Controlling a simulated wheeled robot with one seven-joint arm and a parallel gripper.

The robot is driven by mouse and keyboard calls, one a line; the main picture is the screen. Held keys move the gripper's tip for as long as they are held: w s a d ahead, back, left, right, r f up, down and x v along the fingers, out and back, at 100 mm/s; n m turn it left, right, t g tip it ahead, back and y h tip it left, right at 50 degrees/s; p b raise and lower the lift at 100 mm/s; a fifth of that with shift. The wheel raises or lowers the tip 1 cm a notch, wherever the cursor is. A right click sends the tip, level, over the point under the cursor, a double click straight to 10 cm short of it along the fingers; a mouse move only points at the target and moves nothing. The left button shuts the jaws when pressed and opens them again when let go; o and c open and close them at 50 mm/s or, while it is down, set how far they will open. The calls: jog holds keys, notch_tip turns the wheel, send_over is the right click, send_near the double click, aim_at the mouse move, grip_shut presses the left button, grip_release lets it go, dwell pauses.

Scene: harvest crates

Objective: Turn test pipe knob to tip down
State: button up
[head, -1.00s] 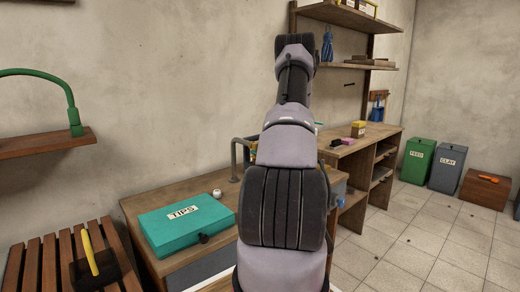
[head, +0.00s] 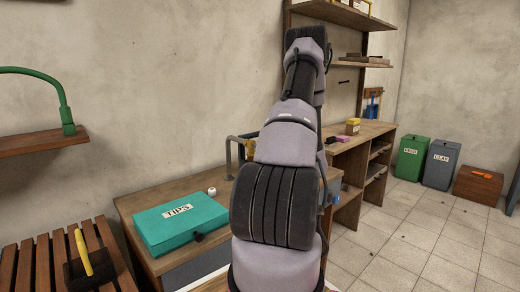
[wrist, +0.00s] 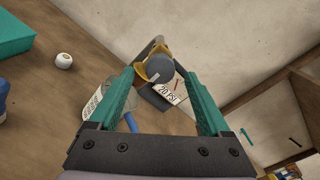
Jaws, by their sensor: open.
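In the wrist view a grey round knob (wrist: 160,69) sits on a brass-yellow fitting (wrist: 150,66), with a dark bracket around it. A tag reading "20 PSI" (wrist: 168,93) is just below it. My gripper (wrist: 157,78) is open, its two teal fingers on either side of the knob and tag. No contact with the knob is visible. In the head view a grey bent pipe (head: 230,158) with a brass part rises at the back of the bench, partly behind my arm. My gripper is hidden there. I cannot tell which way the knob's tip points.
A teal TIPS case (head: 180,222) and a small white round object (head: 212,191) are on the bench. A white meshed item and a blue part (wrist: 128,117) lie near my left finger. A blue item (wrist: 3,98) is at the left edge.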

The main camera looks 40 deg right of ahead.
jog(key=s, duration=0.3)
jog(key=shift+d, duration=0.1)
dwell(0.4)
